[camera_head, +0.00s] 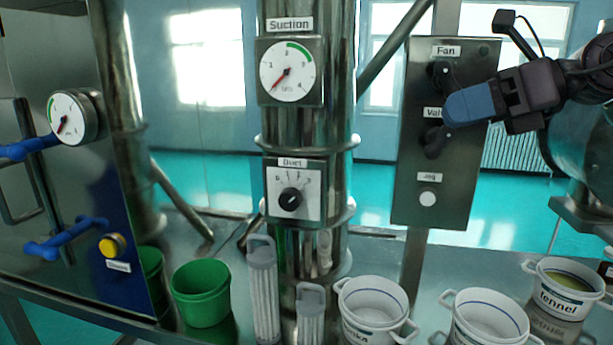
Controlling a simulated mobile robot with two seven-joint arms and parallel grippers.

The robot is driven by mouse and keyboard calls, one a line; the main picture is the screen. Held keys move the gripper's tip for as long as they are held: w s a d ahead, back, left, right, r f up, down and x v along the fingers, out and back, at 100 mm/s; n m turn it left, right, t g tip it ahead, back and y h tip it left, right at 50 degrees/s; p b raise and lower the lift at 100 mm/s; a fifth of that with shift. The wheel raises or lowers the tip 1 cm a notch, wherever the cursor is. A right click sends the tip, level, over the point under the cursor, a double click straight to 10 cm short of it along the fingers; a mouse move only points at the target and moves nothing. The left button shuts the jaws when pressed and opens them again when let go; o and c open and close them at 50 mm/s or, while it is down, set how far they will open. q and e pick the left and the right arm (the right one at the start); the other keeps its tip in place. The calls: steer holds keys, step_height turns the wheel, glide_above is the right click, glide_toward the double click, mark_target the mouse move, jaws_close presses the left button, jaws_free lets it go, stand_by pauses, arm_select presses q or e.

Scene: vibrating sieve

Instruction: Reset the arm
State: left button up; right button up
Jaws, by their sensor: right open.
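My right gripper (462,106) comes in from the right with its arm and a small wrist camera. Its blue fingers are open and show nearly side-on, with nothing seen between them. They are in front of the grey control panel (408,185), beside the valve knob (434,141) and below the fan knob (441,74). The fingers cover part of the valve label. I cannot tell whether they touch the knob. My left gripper is not in view.
A steel column carries the suction gauge (289,80) and duct dial (294,191). A cabinet with blue handles (66,240) stands left. A green bucket (201,294), two clear cylinders (264,295) and several white pots (372,304) crowd the steel table's front.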

steer(key=a+f+m+t+y, duration=0.1)
steer(key=a+f+m+y, duration=0.25)
steer(key=f+y, duration=0.2)
steer(key=d+f+m+t+h, duration=0.4)
steer(key=f+m+h, duration=0.2)
steer(key=f+m, duration=0.45)
steer(key=d+f+m+t+h, duration=0.45)
steer(key=f+m+h, duration=0.25)
steer(key=m, duration=0.6)
steer(key=d+f+m+t+h, duration=0.3)
steer(key=f+m+t+h, duration=0.4)
steer(key=m, duration=0.5)
steer(key=s+f+m+g, duration=0.8)
steer(key=s+f+g, duration=0.9)
steer(key=s+f, duration=0.7)
steer(key=w+f+t, duration=0.2)
steer(key=f+t, duration=0.2)
steer(key=f, duration=0.1)
steer(key=w+f+t+y+b, duration=0.1)
steer(key=w+f+t, duration=0.2)
steer(key=f+t, duration=0.1)
steer(key=shift+w+a+f+n, duration=0.25)
steer(key=shift+a+f+n, duration=0.05)
steer(key=shift+f, duration=0.35)
